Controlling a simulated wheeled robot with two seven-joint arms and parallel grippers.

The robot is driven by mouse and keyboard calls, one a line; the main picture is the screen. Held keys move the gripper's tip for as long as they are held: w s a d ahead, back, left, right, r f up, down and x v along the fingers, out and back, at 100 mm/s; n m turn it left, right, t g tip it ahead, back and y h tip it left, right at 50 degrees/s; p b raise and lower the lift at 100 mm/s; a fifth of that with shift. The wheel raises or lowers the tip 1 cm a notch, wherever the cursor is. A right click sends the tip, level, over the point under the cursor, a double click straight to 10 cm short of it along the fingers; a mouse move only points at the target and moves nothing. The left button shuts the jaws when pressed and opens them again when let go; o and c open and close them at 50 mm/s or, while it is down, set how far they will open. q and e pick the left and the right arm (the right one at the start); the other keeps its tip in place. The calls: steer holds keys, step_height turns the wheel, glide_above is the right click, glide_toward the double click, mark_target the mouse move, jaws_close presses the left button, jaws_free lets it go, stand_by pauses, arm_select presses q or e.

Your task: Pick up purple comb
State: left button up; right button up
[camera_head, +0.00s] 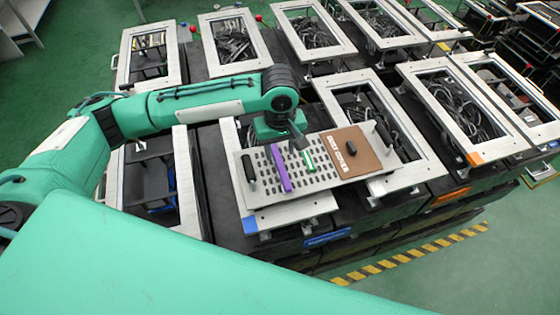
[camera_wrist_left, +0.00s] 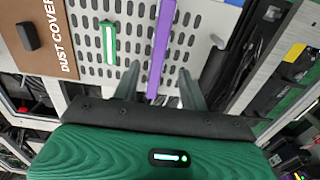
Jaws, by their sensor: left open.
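The purple comb (camera_head: 280,170) is a long narrow bar lying on a perforated light grey plate (camera_head: 325,181). It also shows in the left wrist view (camera_wrist_left: 160,45), running upright in the picture. My left gripper (camera_head: 296,143) is open and empty above the plate, near the comb's far end. In the left wrist view its two fingers (camera_wrist_left: 159,70) stand apart, one on each side of the comb's line. I cannot tell the height of the fingertips over the comb. My right gripper is not in view.
A green-and-white piece (camera_head: 308,160) lies close beside the comb. A brown panel marked DUST COVER (camera_head: 365,160) carries a small black block (camera_head: 351,147). Framed bins with dark contents (camera_head: 234,40) surround the plate.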

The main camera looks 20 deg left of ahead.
mark_target(280, 162)
arm_select(q)
steer(key=f, duration=0.1)
steer(key=f+p, duration=0.1)
steer(key=f, duration=0.1)
steer(key=shift+w+a, duration=0.1)
steer(key=shift+w, duration=0.1)
steer(key=f+p, duration=0.1)
steer(key=f, duration=0.3)
steer(key=shift+w+a+p, duration=0.1)
steer(key=shift+w+p, duration=0.1)
steer(key=shift+p, duration=0.15)
steer(key=c, duration=0.9)
jaws_close()
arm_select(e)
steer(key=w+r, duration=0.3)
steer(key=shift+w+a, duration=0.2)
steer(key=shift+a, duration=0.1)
